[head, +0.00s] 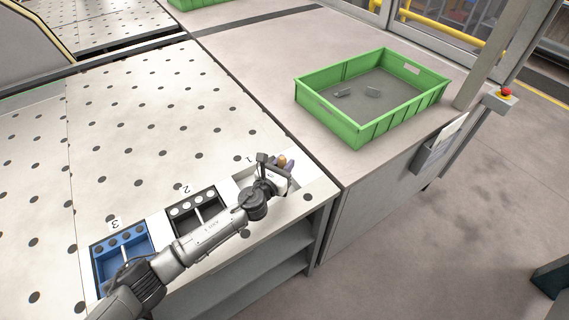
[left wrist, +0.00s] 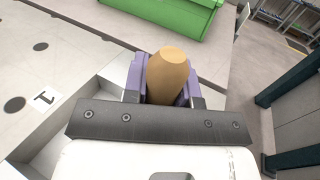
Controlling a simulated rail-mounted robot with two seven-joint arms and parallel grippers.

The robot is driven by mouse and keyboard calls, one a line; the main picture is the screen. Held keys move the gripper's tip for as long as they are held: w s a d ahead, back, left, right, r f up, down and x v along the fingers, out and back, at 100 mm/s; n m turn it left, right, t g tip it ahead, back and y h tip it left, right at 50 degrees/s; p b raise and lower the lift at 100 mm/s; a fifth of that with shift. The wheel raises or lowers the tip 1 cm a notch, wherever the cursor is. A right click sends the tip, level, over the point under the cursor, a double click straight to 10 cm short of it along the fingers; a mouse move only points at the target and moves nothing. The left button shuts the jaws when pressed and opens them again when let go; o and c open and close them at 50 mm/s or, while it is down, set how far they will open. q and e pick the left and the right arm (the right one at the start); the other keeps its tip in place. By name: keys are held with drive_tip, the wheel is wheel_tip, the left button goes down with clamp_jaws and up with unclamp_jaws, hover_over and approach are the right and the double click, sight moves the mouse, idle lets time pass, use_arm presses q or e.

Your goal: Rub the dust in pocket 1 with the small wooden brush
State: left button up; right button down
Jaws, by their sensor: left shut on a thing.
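My left gripper (head: 283,164) is over pocket 1 (head: 243,177), a pale pocket at the right end of the row, marked 1. In the left wrist view the gripper (left wrist: 165,90) is shut on the tan wooden handle of the small brush (left wrist: 167,72), with a purple finger on each side. The handle's end also shows in the head view (head: 282,160). The brush's bristles are hidden below the gripper. Dust in the pocket cannot be made out, as the gripper and arm cover much of it. My right gripper is not in view.
Pocket 2 (head: 194,195) is black and pocket 3 (head: 96,252) is blue, both left of pocket 1 on the dotted white table (head: 150,130). A green crate (head: 330,125) with two small grey pieces stands on the bench behind. The table's front edge lies close to the pockets.

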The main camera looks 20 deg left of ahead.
use_arm(q)
wheel_tip(320, 180, down, 3)
drive_tip(key=shift+b, duration=1.15)
drive_tip(key=shift+w, duration=0.1)
wheel_tip(320, 180, up, 3)
drive_tip(key=shift+f+p, duration=0.2)
drive_tip(key=shift+p, duration=0.9)
drive_tip(key=shift+r+p, duration=1.35)
drive_tip(key=shift+p, duration=0.1)
wheel_tip(320, 180, up, 3)
drive_tip(key=p, duration=0.2)
drive_tip(key=shift+f+p, duration=0.1)
drive_tip(key=shift+p, duration=0.3)
